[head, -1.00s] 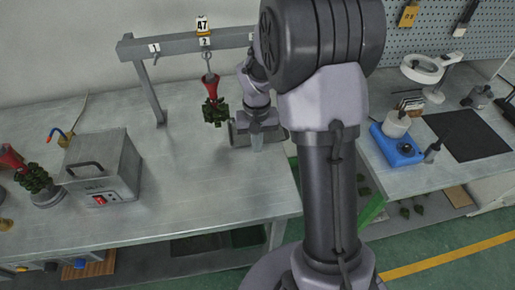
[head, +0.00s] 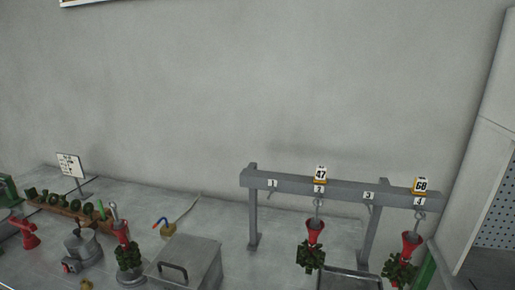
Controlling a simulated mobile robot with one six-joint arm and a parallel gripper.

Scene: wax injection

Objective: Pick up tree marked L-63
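No tag reading L-63 can be made out. One tree with a red cup and green parts (head: 311,257) hangs from the grey rack (head: 290,183) at place 2, under a tag reading 47 (head: 320,173). Another such tree (head: 399,270) hangs at place 4, under a tag that seems to read 68 (head: 420,186). Its lower end meets the picture's edge. A third red and green tree (head: 128,257) stands upright on a round grey base at the left; no tag shows on it. My gripper is out of view.
Places 1 and 3 on the rack hold no tree. A grey box with a handle (head: 195,256) stands right of the standing tree. A wooden holder (head: 62,208) with several green pieces and a small sign (head: 70,164) are further left. A grey tray (head: 348,281) lies under the rack.

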